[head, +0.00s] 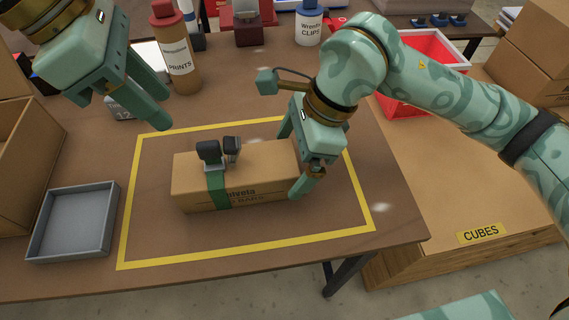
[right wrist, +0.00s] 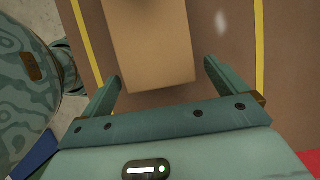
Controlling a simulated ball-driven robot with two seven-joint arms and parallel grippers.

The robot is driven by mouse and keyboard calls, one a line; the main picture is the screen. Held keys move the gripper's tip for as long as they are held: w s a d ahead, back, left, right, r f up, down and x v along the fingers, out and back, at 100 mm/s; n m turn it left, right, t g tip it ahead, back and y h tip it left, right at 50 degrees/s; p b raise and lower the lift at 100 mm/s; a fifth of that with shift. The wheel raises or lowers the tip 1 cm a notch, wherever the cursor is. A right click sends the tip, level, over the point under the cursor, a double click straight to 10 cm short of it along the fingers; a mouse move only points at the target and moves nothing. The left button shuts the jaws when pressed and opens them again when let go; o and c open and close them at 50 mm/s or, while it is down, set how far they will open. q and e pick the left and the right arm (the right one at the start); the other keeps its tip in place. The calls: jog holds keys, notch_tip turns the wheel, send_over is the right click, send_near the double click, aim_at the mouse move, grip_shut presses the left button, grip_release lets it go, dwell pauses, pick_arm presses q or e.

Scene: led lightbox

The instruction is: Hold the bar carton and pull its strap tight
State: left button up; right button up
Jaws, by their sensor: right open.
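The bar carton (head: 262,188) is a long brown box lying inside the yellow outline on the table. A green strap (head: 219,190) runs around its left part, with a dark buckle (head: 219,152) on top. My right gripper (head: 297,160) is open at the carton's right end, one finger on the near side and one on the far side. In the right wrist view the carton (right wrist: 150,45) lies ahead between the open fingers (right wrist: 162,82), with gaps on both sides. My left gripper (head: 143,101) hangs empty above the table, left of and behind the carton, its fingers apart.
A grey tray (head: 112,215) sits left of the yellow outline (head: 125,215), beside an open cardboard box (head: 25,165). A bottle labelled PRINTS (head: 183,72), a CLIPS bottle (head: 309,28) and a red crate (head: 437,45) stand behind. The table front is clear.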

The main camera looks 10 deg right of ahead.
jog(key=shift+x, duration=1.95)
jog(key=c, duration=1.4)
jog(key=o, duration=0.5)
jog(key=shift+c, duration=1.3)
